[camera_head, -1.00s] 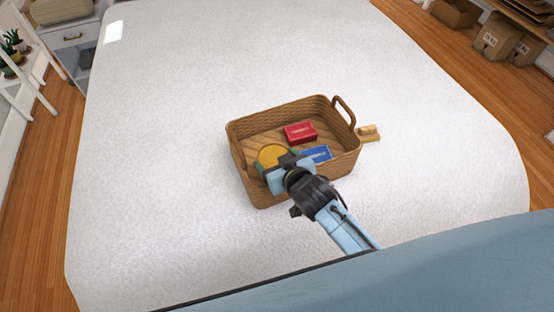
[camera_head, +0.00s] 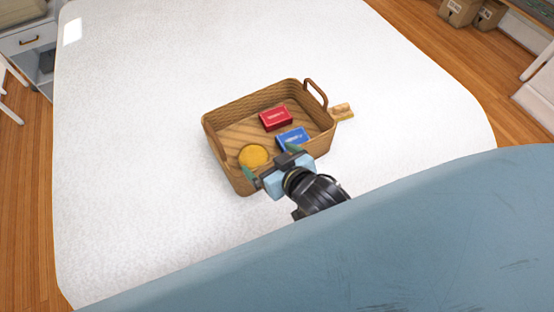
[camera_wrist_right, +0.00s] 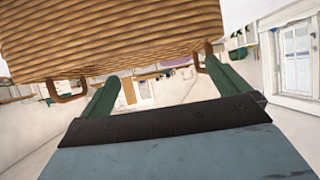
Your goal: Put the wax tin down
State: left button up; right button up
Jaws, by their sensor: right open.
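The wax tin, a round yellow-orange tin (camera_head: 254,156), lies inside the woven basket (camera_head: 226,167), in its near left part. My right gripper (camera_head: 272,161) is open, its green fingers apart at the basket's near side, with the tin just beyond them and not between them. In the right wrist view, the open fingers (camera_wrist_right: 160,70) have nothing between them, and the basket's woven wall (camera_wrist_right: 110,30) fills the top. The tin is not visible there. My left gripper is not in view.
A red box (camera_head: 276,118) and a blue box (camera_head: 293,139) also lie in the basket. A small wooden-looking item (camera_head: 342,112) sits just outside its right side. The white surface (camera_head: 130,150) around the basket is largely clear.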

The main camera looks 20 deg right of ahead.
jog(key=shift+v, duration=1.65)
